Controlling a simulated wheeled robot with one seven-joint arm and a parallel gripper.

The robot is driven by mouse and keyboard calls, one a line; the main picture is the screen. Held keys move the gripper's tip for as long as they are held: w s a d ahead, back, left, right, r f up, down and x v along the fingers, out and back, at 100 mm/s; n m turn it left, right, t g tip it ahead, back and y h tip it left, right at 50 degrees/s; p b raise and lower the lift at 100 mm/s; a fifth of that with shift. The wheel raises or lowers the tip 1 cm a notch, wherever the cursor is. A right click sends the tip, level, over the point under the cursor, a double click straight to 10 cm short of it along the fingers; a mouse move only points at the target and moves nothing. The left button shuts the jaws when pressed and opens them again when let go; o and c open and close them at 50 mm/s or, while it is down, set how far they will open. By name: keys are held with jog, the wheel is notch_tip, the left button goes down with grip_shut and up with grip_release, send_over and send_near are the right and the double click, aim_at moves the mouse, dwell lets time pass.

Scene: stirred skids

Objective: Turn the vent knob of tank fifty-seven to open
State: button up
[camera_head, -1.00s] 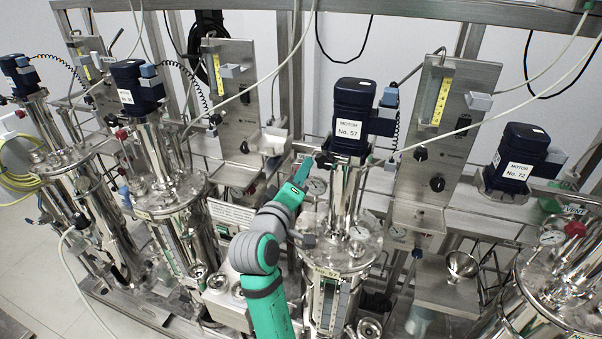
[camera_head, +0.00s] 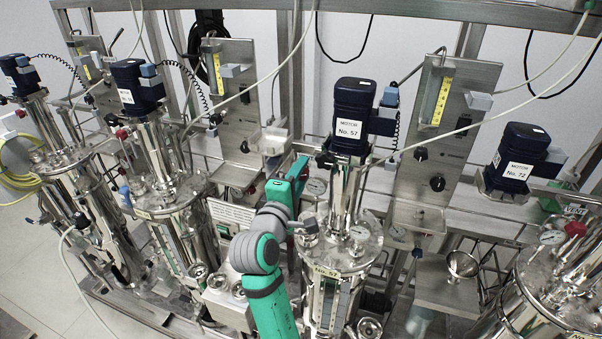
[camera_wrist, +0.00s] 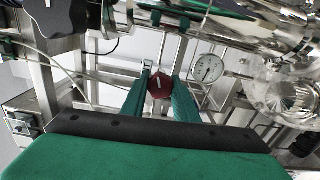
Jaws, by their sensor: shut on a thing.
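Tank fifty-seven (camera_head: 325,272) stands right of my arm in the head view, under the motor marked No. 57 (camera_head: 352,108). The red vent knob (camera_wrist: 159,84) shows in the wrist view, with a pale pointer line on its face. My gripper (camera_wrist: 161,90) has one teal finger on each side of the knob and is shut on it. In the head view my gripper (camera_head: 289,182) reaches in just left of the tank's column, and my own wrist hides the knob there. I cannot read the open or closed marks.
A round pressure gauge (camera_wrist: 207,68) sits close right of the knob in the wrist view. Shiny pipework (camera_wrist: 225,35) crosses above it. In the head view, tank seventy-two's motor (camera_head: 517,160) is at right, and another tank (camera_head: 170,190) stands left of my arm.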

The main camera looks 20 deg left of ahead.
jog(key=shift+f, duration=0.1)
jog(key=o, duration=1.1)
jog(key=s, duration=1)
jog(key=shift+s+a, duration=0.2)
jog(key=shift+s, duration=0.2)
jog(key=s+d+f+m+g+y, duration=0.15)
jog(key=s+f, duration=0.25)
jog(key=f, duration=0.4)
jog(key=s+d+f+m, duration=0.3)
jog(key=s+f, duration=0.1)
jog(key=f, duration=0.4)
jog(key=s+d+f+m+g+y, duration=0.1)
jog(key=s+d+f+m, duration=0.15)
jog(key=f, duration=0.55)
jog(key=s+d+f+m, duration=0.1)
jog(key=s+d+m, duration=0.2)
jog(key=s, duration=0.5)
jog(key=s+d+f+m+h, duration=0.1)
jog(key=s+d+m, duration=0.3)
jog(key=s, duration=0.5)
jog(key=s+d+f+m+h, duration=0.1)
jog(key=s+d+f+m, duration=0.2)
jog(key=s, duration=0.6)
jog(key=shift+s+d+f+m, duration=0.15)
jog(key=shift+d+m, duration=0.15)
jog(key=shift+d, duration=0.25)
jog(key=shift+s+d+f+m, duration=0.1)
jog(key=shift+d+m, duration=0.2)
jog(key=shift+d, duration=0.25)
